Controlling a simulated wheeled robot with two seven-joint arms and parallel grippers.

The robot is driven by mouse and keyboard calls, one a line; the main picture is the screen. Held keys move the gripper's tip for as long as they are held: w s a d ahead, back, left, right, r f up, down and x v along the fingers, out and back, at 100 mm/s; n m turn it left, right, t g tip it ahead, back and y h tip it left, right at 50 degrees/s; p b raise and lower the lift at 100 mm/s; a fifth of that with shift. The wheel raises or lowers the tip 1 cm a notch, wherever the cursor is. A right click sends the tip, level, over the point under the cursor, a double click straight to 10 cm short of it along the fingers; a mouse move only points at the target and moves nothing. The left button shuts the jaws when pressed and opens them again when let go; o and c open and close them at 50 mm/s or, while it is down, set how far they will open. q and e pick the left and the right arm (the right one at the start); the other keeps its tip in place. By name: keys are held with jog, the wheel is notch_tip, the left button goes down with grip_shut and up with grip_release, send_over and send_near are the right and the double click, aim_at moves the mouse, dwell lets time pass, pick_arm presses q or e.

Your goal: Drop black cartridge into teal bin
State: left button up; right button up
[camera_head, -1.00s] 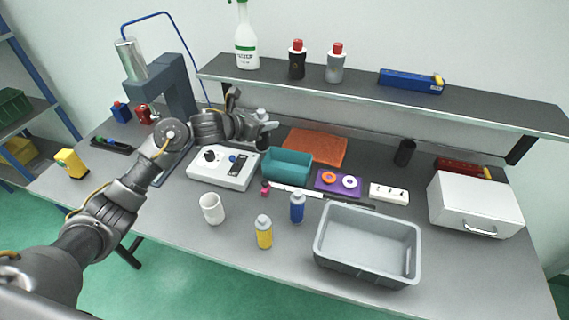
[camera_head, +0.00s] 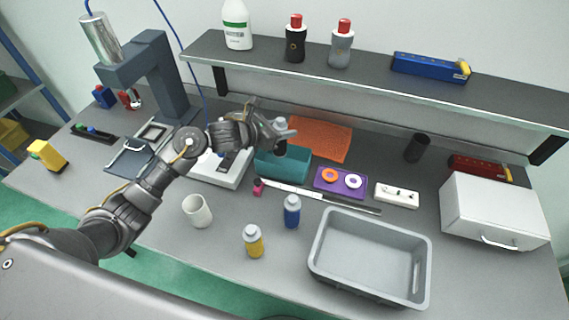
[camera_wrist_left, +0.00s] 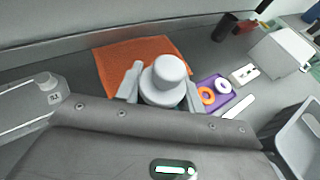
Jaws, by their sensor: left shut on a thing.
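The black cartridge (camera_head: 281,148), with a grey cap, is held upright in my left gripper (camera_head: 284,135). In the left wrist view its round grey cap (camera_wrist_left: 168,71) sits between the two fingers, and its body is hidden below. My left gripper is shut on it and holds it over the teal bin (camera_head: 284,171), toward the bin's back edge in the head view. The bin is an open box on the table; the arm and cartridge hide part of its rim. It does not show clearly in the left wrist view. My right gripper is not in view.
A white device (camera_head: 222,170) stands left of the bin, partly behind my arm. An orange mat (camera_head: 322,139) lies behind it, a purple tray (camera_head: 341,183) to its right. Blue (camera_head: 292,212) and yellow (camera_head: 254,242) cartridges and a grey crate (camera_head: 370,258) are in front. A shelf (camera_head: 370,78) overhangs behind.

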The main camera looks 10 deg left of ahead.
pick_arm(q)
notch_tip(320, 180, down, 3)
jog(key=shift+w+f+b, duration=0.15)
jog(key=shift+b, duration=0.4)
jog(key=shift+d+f, duration=0.1)
jog(key=shift+f, duration=0.25)
jog(key=o, duration=1.1)
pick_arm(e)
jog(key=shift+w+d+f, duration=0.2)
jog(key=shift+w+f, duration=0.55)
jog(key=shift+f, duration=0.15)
pick_arm(q)
jog(key=shift+s+a+b, duration=0.35)
jog(key=shift+s, duration=0.05)
jog(key=b+v, duration=0.2)
jog(key=v, duration=0.8)
jog(key=shift+r+b, duration=0.2)
jog(key=shift+b, duration=0.1)
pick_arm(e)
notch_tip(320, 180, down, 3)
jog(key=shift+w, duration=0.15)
